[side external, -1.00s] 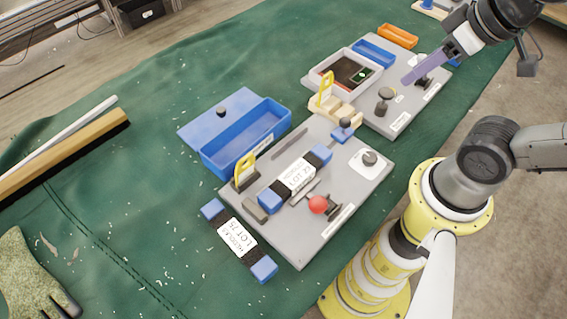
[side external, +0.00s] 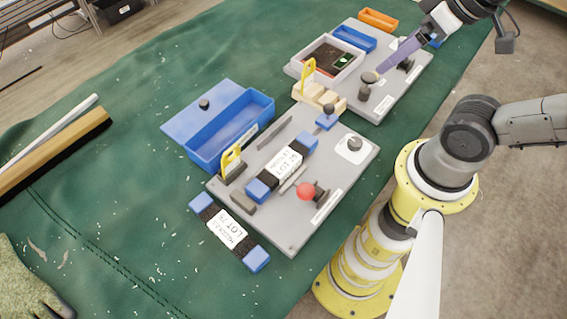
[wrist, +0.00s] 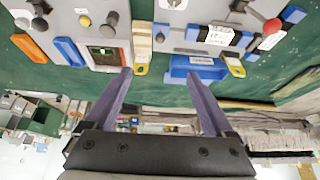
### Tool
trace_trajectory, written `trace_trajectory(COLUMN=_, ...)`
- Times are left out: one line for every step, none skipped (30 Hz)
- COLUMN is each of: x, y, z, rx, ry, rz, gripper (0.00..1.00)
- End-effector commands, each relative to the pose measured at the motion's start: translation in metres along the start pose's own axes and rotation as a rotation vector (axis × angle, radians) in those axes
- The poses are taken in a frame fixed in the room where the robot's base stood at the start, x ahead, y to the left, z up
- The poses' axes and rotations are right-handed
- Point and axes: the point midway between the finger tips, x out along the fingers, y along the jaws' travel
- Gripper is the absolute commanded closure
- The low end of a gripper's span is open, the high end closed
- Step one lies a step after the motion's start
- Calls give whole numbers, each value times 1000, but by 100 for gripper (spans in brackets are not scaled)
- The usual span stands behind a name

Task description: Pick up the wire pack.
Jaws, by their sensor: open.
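Two packs of dark wires with blue ends and white labels show in the side view. One pack (side external: 289,163) lies on the near grey board (side external: 345,175). The other pack (side external: 228,233) lies on the green cloth beside that board's left edge. I cannot tell which one the task means. In the wrist view, the pack on the board (wrist: 217,36) is at the upper right, beyond my gripper. My gripper (wrist: 158,74) is open and empty, with two purple fingers spread. In the side view, my gripper (side external: 384,68) is over the far grey board, well away from both packs.
A blue box with a lid (side external: 236,133) stands left of the near board. A pink-white tray (side external: 330,62) sits on the far board. A brush (side external: 60,150) and glove (side external: 28,280) lie left.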

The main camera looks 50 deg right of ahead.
Motion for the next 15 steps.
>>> trace_trajectory(x=0, y=0, z=0, rx=0, ry=0, rz=0, gripper=10)
trace_trajectory(x=0, y=0, z=0, rx=0, ry=0, rz=0, gripper=10)
trace_trajectory(x=0, y=0, z=0, rx=0, ry=0, rz=0, gripper=10)
trace_trajectory(x=0, y=0, z=0, rx=0, ry=0, rz=0, gripper=10)
trace_trajectory(x=0, y=0, z=0, rx=0, ry=0, rz=0, gripper=10)
trace_trajectory(x=0, y=0, z=0, rx=0, ry=0, rz=0, gripper=10)
trace_trajectory(x=0, y=0, z=0, rx=0, ry=0, rz=0, gripper=10)
trace_trajectory(x=0, y=0, z=0, rx=-3, ry=0, rz=0, gripper=10)
trace_trajectory(x=0, y=0, z=0, rx=-13, ry=0, rz=0, gripper=10)
trace_trajectory(x=0, y=0, z=0, rx=-25, ry=0, rz=0, gripper=10)
trace_trajectory(x=0, y=0, z=0, rx=-43, ry=0, rz=0, gripper=10)
trace_trajectory(x=0, y=0, z=0, rx=-75, ry=0, rz=0, gripper=10)
trace_trajectory(x=-1, y=0, z=-1, rx=-106, ry=3, rz=0, gripper=10)
trace_trajectory(x=-3, y=0, z=-5, rx=-142, ry=10, rz=1, gripper=10)
trace_trajectory(x=-6, y=0, z=-10, rx=-196, ry=18, rz=2, gripper=10)
